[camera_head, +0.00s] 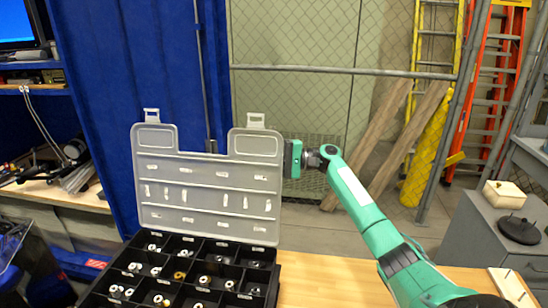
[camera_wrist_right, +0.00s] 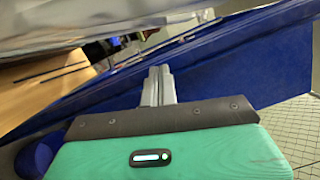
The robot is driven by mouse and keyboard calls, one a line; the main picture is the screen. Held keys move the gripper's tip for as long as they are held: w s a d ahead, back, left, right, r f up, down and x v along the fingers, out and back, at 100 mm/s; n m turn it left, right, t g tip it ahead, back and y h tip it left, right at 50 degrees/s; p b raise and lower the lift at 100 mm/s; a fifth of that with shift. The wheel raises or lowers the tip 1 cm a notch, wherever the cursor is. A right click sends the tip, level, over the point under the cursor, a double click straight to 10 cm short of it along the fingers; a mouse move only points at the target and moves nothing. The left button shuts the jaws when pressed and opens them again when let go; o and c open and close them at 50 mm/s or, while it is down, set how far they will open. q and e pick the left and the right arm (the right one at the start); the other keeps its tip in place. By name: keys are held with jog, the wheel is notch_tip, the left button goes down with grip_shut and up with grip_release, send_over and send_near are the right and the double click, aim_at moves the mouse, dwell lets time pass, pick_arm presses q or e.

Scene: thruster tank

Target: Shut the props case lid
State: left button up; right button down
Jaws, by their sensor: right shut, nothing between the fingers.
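The props case (camera_head: 190,275) is a black box with small compartments on the wooden table. Its translucent grey lid (camera_head: 205,182) stands open, roughly upright at the far side, with two latch tabs on its top edge. My right gripper (camera_head: 292,158) is at the lid's right edge in the head view, with its fingers hidden there, apparently behind the lid. In the right wrist view its grey fingers (camera_wrist_right: 158,86) are together and empty, and a greyish clear surface, probably the lid, spans the top. I cannot tell whether they touch it. My left gripper is out of view.
Small white parts and a brassy one lie in the compartments. A grey cabinet (camera_head: 480,225) with a white box (camera_head: 504,194) is at right.

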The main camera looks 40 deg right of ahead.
aim_at(246, 162)
jog(key=a+p, duration=0.1)
jog(key=a, duration=0.1)
jog(key=a+p, duration=0.1)
jog(key=a, duration=0.1)
jog(key=a+r+p, duration=0.1)
jog(key=a, duration=0.1)
jog(key=shift+w+a+r, duration=0.1)
jog(key=shift+w+a, duration=0.1)
jog(key=shift+w, duration=0.15)
jog(key=shift+s+a, duration=0.2)
jog(key=shift+a, duration=0.15)
